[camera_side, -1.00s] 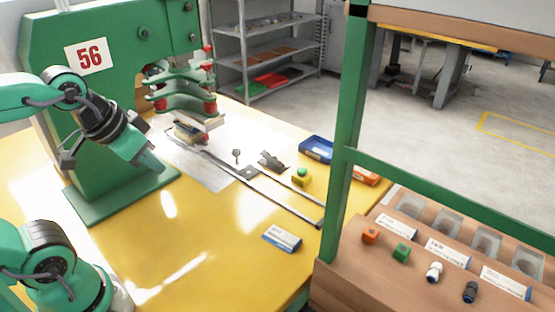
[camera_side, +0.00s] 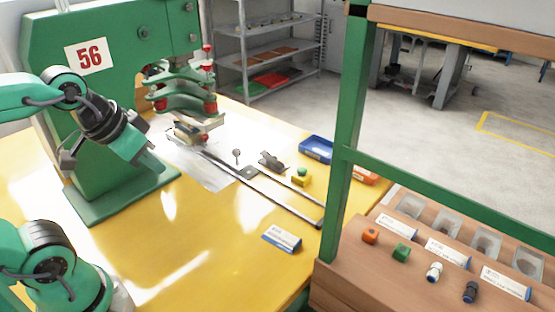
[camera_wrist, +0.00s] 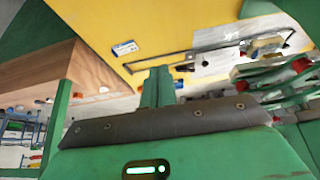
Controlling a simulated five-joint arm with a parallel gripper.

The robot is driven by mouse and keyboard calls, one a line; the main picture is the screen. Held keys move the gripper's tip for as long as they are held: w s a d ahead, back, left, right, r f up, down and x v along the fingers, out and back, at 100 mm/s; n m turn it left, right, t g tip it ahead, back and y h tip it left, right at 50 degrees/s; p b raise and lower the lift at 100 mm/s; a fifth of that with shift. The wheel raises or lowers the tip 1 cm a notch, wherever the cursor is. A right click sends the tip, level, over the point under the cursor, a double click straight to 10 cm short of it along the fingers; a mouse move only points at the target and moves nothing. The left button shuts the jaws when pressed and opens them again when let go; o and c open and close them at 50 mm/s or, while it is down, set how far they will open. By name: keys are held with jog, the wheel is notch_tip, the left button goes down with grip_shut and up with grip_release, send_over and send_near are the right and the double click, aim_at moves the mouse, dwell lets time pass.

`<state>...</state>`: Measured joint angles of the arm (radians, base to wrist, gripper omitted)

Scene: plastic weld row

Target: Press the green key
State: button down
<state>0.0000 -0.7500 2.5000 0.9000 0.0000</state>
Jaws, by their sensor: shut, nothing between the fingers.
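The green key (camera_side: 302,171) is a small round green button on top of a yellow box (camera_side: 301,181). The box sits on the yellow table to the right of the metal rails in the side view. My gripper (camera_side: 146,155) is in the air at the left, in front of the green machine, well apart from the key. In the wrist view my gripper (camera_wrist: 158,76) is shut and empty, its green fingers together. The yellow box is hard to make out in the wrist view, near or partly behind the fingertips.
The green press (camera_side: 100,120) stands behind my gripper. A blue tray (camera_side: 316,149) and a blue-white box (camera_side: 282,238) lie on the table.

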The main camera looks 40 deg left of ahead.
jog(key=shift+w, duration=0.15)
dwell(0.4)
jog(key=w+d+f+t, duration=0.1)
jog(key=w+f, duration=0.2)
jog(key=w, duration=0.7)
jog(key=w+d+f+t, duration=0.1)
jog(key=w+d+f, duration=0.1)
jog(key=w, duration=0.9)
jog(key=w+d+f+t, duration=0.1)
jog(key=w+f, duration=0.3)
jog(key=w, duration=0.6)
jog(key=shift+w+d+h, duration=0.15)
jog(key=shift+d+h, duration=0.05)
jog(key=shift+h, duration=0.2)
jog(key=shift+w, duration=0.1)
